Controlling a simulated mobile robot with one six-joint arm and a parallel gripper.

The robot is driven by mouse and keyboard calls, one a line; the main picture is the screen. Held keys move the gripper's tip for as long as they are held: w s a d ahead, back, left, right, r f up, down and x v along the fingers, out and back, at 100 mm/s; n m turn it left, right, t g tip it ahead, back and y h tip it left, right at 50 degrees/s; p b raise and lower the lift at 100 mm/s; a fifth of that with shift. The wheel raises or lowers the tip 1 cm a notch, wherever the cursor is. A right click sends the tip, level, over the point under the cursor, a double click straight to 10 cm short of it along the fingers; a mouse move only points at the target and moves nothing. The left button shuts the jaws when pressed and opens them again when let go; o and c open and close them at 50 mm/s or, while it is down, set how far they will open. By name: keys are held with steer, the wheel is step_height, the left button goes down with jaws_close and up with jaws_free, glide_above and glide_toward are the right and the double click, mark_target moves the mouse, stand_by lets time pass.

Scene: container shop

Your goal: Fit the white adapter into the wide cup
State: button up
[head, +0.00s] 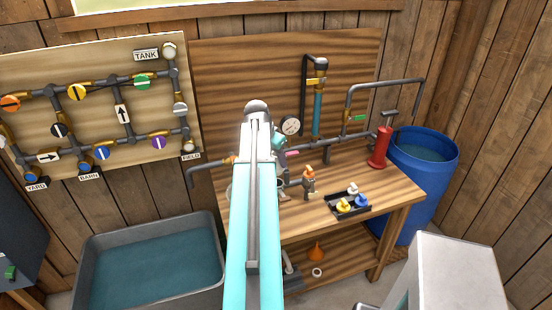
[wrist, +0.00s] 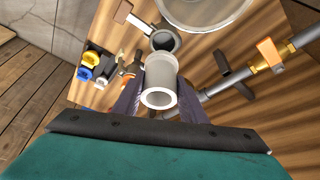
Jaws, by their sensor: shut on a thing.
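In the wrist view my gripper (wrist: 158,92) is shut on the white adapter (wrist: 160,74), a short hollow tube with its open end facing the camera. A dark round cup-like fitting (wrist: 166,36) with an open mouth lies just beyond the adapter, seemingly the wide cup. The adapter overlaps its near edge in the picture, and I cannot tell whether they touch. In the head view my own arm hides the adapter, the cup and most of my gripper.
The workbench (head: 395,200) carries a black tray (head: 333,209) with yellow and white pieces, a red cylinder (head: 380,147) and pipework. A clear round vessel (wrist: 240,22) is close beyond the cup. A brass-fitted pipe (wrist: 262,66) runs at right. A blue barrel (head: 440,170) stands right.

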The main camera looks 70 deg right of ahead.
steer(key=shift+f+b, duration=0.95)
steer(key=shift+f, duration=1)
steer(key=shift+f+b, duration=0.75)
steer(key=shift+f, duration=0.65)
stand_by(1.9)
steer(key=o, duration=1.2)
steer(key=shift+a, duration=0.1)
steer(key=shift+w+r, duration=0.1)
steer(key=shift+r, duration=0.05)
steer(key=shift+b+v, duration=1.75)
steer(key=shift+v, duration=5)
